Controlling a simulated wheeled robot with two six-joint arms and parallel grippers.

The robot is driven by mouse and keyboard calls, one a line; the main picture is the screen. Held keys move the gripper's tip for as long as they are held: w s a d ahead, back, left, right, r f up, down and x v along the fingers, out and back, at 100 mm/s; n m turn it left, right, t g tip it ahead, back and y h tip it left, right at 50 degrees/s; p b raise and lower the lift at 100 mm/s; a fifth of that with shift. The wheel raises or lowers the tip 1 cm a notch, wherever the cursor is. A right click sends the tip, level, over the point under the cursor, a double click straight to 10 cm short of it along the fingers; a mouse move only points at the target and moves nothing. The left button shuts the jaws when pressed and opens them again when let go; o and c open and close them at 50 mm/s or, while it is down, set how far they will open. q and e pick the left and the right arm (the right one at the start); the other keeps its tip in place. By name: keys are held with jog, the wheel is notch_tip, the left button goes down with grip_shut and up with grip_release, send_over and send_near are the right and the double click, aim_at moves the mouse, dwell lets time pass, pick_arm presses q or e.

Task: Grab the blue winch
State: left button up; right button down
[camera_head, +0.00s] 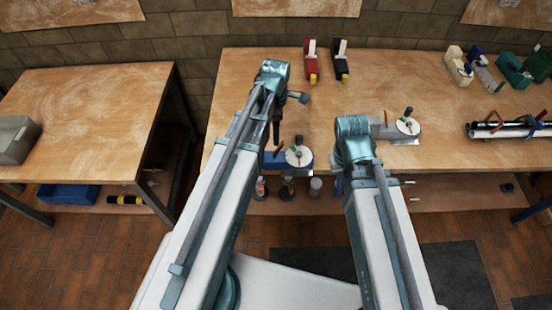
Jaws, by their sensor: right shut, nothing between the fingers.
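The blue winch (306,164) sits near the front edge of the middle workbench, with a pale round disc on top. My left arm partly covers its left side. My left arm reaches up over the bench, and a dark narrow part (276,131) hangs from its end just behind the winch. I cannot make out the left fingers. My right gripper (338,184) is low at the bench's front edge, right of the blue winch, mostly hidden by my right arm. It is shut and empty. A similar grey winch (384,131) stands behind and right of my right arm.
The workbench (245,85) also holds red (311,64) and black (341,64) tools at the back. Dark and white tubes (505,131) lie at right. Bottles (287,188) stand on the shelf below. Bare bench top lies between the black tool and the grey winch.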

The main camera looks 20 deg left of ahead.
aim_at(275, 152)
pick_arm(q)
notch_tip(275, 152, down, 9)
jog(key=b, duration=0.8)
jog(key=shift+r+b, duration=0.1)
jog(key=shift+b, duration=0.2)
jog(key=f+b, duration=0.5)
jog(key=shift+s+f, duration=0.15)
jog(key=shift+s, duration=0.05)
jog(key=shift+c, duration=0.3)
grip_shut()
